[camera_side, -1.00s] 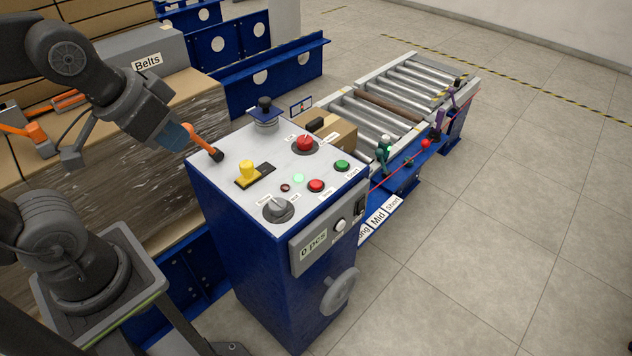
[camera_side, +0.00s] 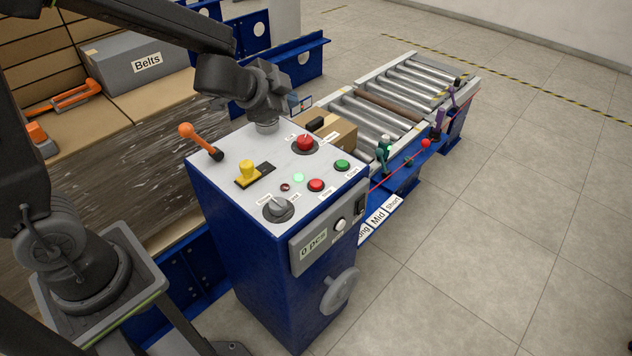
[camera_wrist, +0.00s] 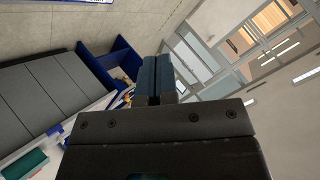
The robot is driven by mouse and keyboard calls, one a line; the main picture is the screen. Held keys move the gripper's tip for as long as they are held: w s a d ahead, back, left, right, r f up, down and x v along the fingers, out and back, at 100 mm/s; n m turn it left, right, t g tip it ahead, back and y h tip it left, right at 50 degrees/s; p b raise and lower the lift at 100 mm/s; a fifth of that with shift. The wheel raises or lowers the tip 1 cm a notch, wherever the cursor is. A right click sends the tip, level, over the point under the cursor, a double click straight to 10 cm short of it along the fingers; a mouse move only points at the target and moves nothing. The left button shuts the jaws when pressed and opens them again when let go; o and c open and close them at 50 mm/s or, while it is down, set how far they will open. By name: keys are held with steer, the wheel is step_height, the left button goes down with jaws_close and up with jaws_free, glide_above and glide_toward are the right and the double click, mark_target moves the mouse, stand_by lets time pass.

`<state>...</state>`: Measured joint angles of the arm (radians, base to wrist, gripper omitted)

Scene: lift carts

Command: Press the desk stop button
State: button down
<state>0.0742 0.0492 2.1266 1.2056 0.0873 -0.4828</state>
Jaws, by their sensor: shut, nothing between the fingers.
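The blue desk (camera_side: 240,240) has a pale top with several controls. A flat red button (camera_side: 316,185) sits near the front, between a small pale-green lamp and a green button (camera_side: 342,166). A larger red mushroom button (camera_side: 305,142) stands farther back. The small labels are too blurred to read surely. My gripper (camera_wrist: 156,78) is shut and empty in the wrist view, its blue fingers together. In the side view my wrist is above the desk's back edge and hides the fingers. It partly covers the grey-based joystick (camera_side: 267,126). No button is seen touched.
An orange-knobbed lever (camera_side: 200,140), a yellow handle (camera_side: 246,170) and a grey rotary knob (camera_side: 277,207) also stand on the desktop. A cardboard box (camera_side: 338,133) and roller conveyor (camera_side: 400,95) lie behind. A grey Belts box (camera_side: 140,62) is at the left.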

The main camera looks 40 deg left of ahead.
mark_target(316, 184)
steer(key=w+d+f+m+g+h, duration=0.2)
steer(key=w+d+f+m+h, duration=0.1)
steer(key=f, duration=0.5)
steer(key=shift+d+f+m+h, duration=0.4)
steer(key=shift+d+m+h, duration=0.3)
steer(key=shift+m, duration=0.4)
steer(key=shift+d+f, duration=0.1)
steer(key=shift+f, duration=4.3)
steer(key=shift+f, duration=0.15)
steer(key=shift+f, duration=0.3)
